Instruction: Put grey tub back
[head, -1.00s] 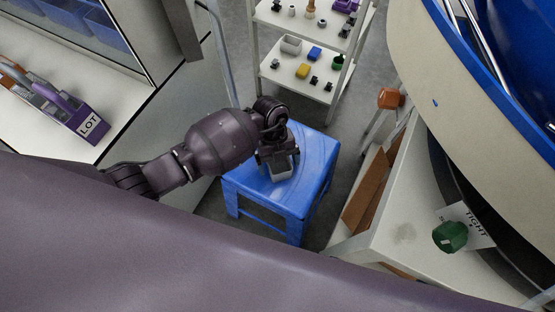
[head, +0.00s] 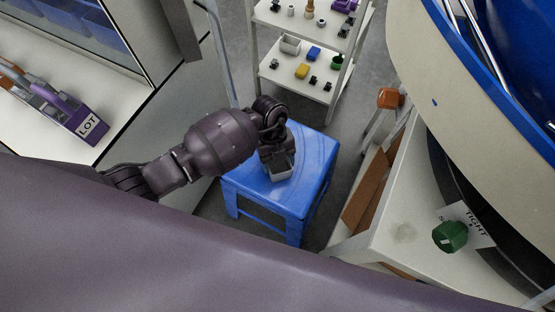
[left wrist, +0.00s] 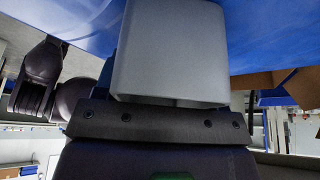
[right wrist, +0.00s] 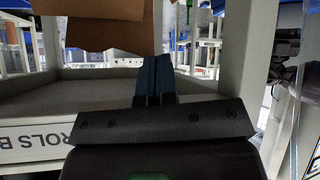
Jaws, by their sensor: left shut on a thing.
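The grey tub (head: 281,171) is a small light grey open box, held at the blue stool's seat (head: 316,155). My left gripper (head: 277,155) is shut on the tub, and my wrist partly covers it in the head view. In the left wrist view the tub (left wrist: 170,55) fills the space in front of the jaws, with blue stool surface (left wrist: 265,35) beyond. I cannot tell whether the tub touches the seat. My right gripper (right wrist: 154,80) shows only in the right wrist view, with its fingers together and nothing between them.
A white shelf rack (head: 305,82) behind the stool holds a pale bin (head: 290,44), a blue block (head: 314,53), a yellow block (head: 302,71) and several small parts. A green part (head: 450,236) lies on the white bench at right. A purple holder (head: 72,115) stands at left.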

